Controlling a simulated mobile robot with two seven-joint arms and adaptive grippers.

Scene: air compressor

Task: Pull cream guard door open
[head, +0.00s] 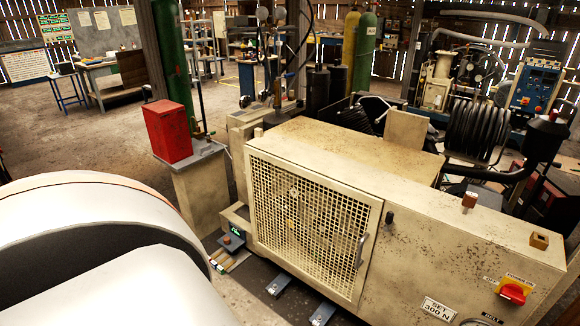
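The cream guard door (322,287) is a framed panel of square mesh on the front of a worn cream compressor housing (420,240). It looks closed, its frame lying against the housing front. A grey upright bar handle (362,250) is on the door's right side. A small dark latch-like part (389,217) sits on the housing just right of the door. Parts behind the mesh show only dimly. Neither of my grippers is in view, and nothing is seen touching the door or its handle.
Grey rails (280,285) lie on the floor below the door.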

